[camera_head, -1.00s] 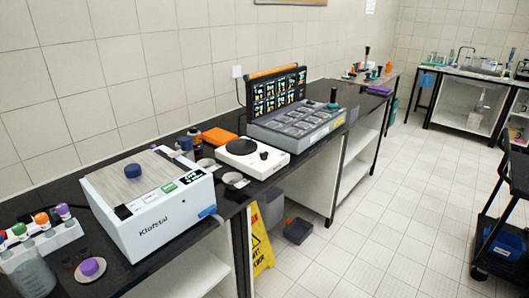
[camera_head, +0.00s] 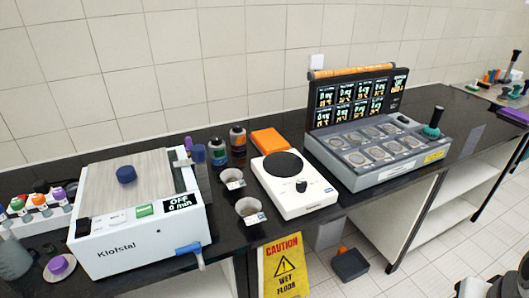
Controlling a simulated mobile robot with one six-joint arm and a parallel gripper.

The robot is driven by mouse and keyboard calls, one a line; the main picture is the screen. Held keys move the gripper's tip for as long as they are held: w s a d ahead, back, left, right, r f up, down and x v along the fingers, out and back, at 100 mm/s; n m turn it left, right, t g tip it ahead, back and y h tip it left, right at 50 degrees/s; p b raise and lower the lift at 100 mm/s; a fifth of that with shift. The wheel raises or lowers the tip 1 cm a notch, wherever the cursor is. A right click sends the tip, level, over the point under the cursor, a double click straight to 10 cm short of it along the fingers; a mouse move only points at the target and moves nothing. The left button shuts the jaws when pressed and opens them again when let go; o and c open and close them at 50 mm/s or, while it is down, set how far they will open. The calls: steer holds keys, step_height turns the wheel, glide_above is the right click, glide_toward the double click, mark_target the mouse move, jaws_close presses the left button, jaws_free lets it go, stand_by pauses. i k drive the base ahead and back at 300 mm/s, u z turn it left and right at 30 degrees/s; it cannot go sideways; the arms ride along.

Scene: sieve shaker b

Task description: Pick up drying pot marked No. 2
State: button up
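Two small pots with pale labels stand on the black bench between the white Klofstal machine and the white hotplate. The rear pot (camera_head: 232,180) is a little farther back and left. The front pot (camera_head: 250,211) stands near the bench's front edge. Both look upright, open at the top and dark inside. Their label marks are too small to read, so I cannot tell which is No. 2.
The Klofstal machine (camera_head: 135,232) stands left of the pots, with a blue-handled lever at its front corner. The hotplate (camera_head: 294,190), an orange box (camera_head: 269,142) and two dark bottles (camera_head: 218,151) (camera_head: 238,140) are close by. A caution sign (camera_head: 284,268) stands below the bench edge.

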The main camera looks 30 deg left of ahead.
mark_target(231, 177)
steer(key=u, duration=0.7)
steer(key=i, duration=1.15)
steer(key=u, duration=0.85)
steer(key=i, duration=0.25)
steer(key=u, duration=0.2)
steer(key=k, duration=0.7)
steer(key=u, duration=0.2)
steer(key=i, duration=0.75)
steer(key=z, duration=0.1)
